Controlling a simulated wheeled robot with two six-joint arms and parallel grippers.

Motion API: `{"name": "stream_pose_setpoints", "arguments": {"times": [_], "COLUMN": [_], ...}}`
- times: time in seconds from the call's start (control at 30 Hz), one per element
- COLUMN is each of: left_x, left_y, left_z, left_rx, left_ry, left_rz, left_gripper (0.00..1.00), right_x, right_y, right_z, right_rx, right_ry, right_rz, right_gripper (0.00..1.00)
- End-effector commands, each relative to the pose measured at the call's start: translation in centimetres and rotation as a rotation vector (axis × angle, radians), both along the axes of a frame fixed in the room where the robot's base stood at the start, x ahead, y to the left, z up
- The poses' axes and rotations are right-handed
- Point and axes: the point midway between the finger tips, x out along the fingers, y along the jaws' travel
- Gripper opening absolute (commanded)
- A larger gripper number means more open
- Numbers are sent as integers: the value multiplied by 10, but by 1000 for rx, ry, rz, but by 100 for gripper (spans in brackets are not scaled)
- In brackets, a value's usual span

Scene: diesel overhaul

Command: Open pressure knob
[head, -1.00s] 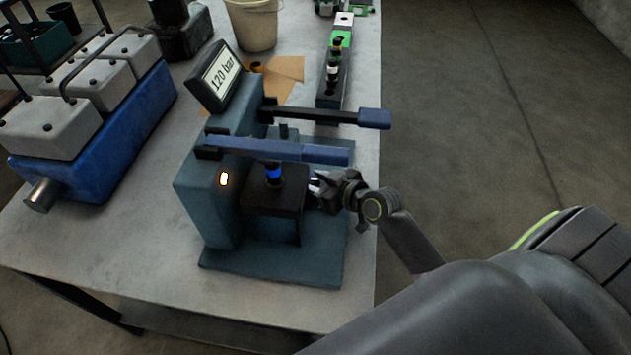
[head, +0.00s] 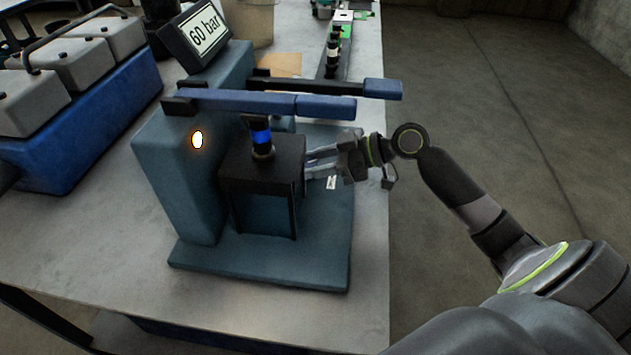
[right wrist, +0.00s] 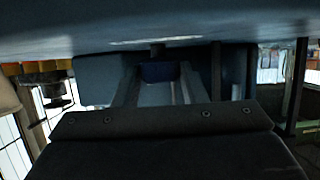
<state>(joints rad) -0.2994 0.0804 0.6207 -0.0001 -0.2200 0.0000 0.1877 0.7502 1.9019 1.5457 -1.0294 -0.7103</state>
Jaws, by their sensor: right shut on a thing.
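The teal test stand (head: 185,175) stands on the bench, and its display (head: 203,35) reads 60 bar. My right gripper (head: 309,162) reaches in from the right, low beside the black block (head: 262,165) on the stand. In the right wrist view its fingers (right wrist: 157,82) close around a small dark blue part (right wrist: 158,71), apparently the pressure knob. In the head view the knob is hidden by the block and fingers. My left gripper is not in view.
Two long lever arms (head: 265,102) (head: 310,84) extend right above my right gripper. A blue-banded injector (head: 262,139) stands upright on the block. A blue engine part (head: 95,130) sits at left. The bench's front right is clear.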

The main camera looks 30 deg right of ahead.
Motion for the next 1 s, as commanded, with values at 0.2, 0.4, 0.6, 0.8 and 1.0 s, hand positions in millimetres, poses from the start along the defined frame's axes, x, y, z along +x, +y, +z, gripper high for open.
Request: {"name": "stream_pose_setpoints", "arguments": {"times": [0.2, 0.4, 0.6, 0.8, 1.0], "left_x": [5, 21, 29, 34, 42], "left_y": [2, 5, 5, 6, 4], "left_z": [-41, -54, -61, -63, -60], "left_rx": [3, 6, 7, 8, 4], "left_ry": [2, 4, 9, 10, 10], "left_rz": [1, 4, 7, 7, 13], "left_gripper": [36, 36, 36, 36, 36], "right_x": [4, 7, 9, 11, 11], "right_y": [-2, -3, -3, -3, -3], "right_z": [-7, -5, -3, -1, -1], "right_rx": [-2, 0, 3, 1, 0], "right_ry": [-3, -3, -2, -1, 0], "right_rz": [172, 353, 510, 612, 672], "right_gripper": [15, 15, 15, 15, 15]}}
